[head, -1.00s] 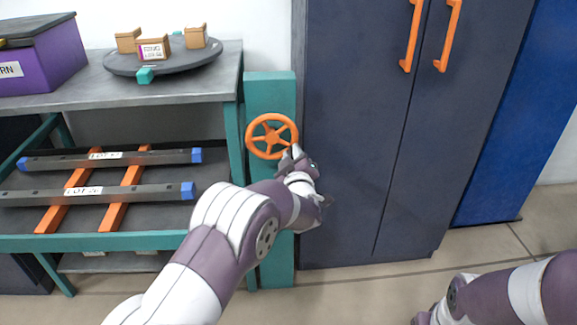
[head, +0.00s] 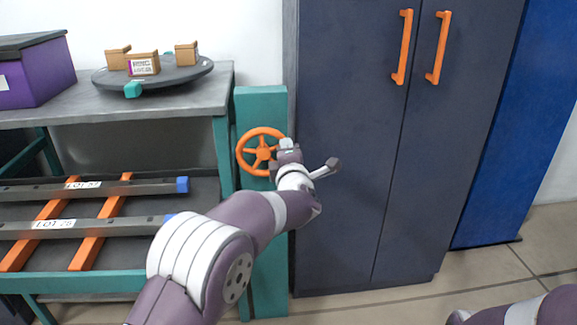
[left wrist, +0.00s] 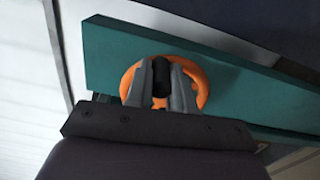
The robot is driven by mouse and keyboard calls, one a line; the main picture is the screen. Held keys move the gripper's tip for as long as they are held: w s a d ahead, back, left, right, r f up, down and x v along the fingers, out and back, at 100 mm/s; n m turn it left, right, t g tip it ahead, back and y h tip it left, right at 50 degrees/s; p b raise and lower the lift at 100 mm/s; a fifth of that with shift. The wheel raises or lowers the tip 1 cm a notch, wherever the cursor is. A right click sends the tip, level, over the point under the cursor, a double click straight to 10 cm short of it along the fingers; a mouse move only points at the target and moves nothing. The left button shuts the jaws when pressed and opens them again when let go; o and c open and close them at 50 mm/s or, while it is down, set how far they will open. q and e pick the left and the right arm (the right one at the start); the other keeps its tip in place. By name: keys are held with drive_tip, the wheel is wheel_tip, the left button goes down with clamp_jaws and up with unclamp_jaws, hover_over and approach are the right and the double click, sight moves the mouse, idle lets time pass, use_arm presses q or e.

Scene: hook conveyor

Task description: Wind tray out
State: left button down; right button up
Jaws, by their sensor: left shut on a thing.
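An orange handwheel (head: 262,151) with spokes is on the front of a teal post (head: 264,100). My left gripper (head: 287,147) is at the wheel's right rim. In the left wrist view my left gripper (left wrist: 162,75) is shut on a dark round handle (left wrist: 160,84) in front of the orange wheel (left wrist: 200,76). Left of the post, a low tray (head: 110,283) with a teal front edge holds two dark bars (head: 120,188) with blue ends, lying across orange rails (head: 100,240). My left arm hides part of the tray's right end. My right gripper is out of the frame.
A grey bench top (head: 215,88) above the tray carries a round dark turntable (head: 185,76) with several small boxes and a purple crate (head: 50,80). A dark cabinet (head: 345,150) with orange handles stands right of the post. Bare floor (head: 480,260) lies at the right.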

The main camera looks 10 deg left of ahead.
sight(267, 134)
use_arm(q)
drive_tip(key=n+b, duration=0.1)
drive_tip(key=n, duration=0.1)
drive_tip(key=a+r+n+b, duration=0.1)
drive_tip(key=b, duration=0.1)
drive_tip(key=n+b, duration=0.1)
drive_tip(key=n, duration=0.1)
drive_tip(key=shift+s+a+r+n+b, duration=0.25)
drive_tip(key=shift+a+r+n+b, duration=0.05)
drive_tip(key=shift+a+r+b, duration=0.1)
drive_tip(key=n+b, duration=0.1)
drive_tip(key=a+n+b, duration=0.1)
drive_tip(key=r+n+b, duration=0.1)
drive_tip(key=shift+s+a+n, duration=0.2)
drive_tip(key=shift+a+n, duration=0.05)
drive_tip(key=shift+n, duration=0.05)
drive_tip(key=shift+s+a+r+n+b, duration=0.15)
drive_tip(key=shift+a+n+b, duration=0.15)
drive_tip(key=shift+n, duration=0.15)
drive_tip(key=shift+w+a+r+n+b, duration=0.15)
drive_tip(key=shift+n+b, duration=0.15)
drive_tip(key=shift+n, duration=0.15)
drive_tip(key=shift+s, duration=0.15)
drive_tip(key=c, duration=1)
unclamp_jaws()
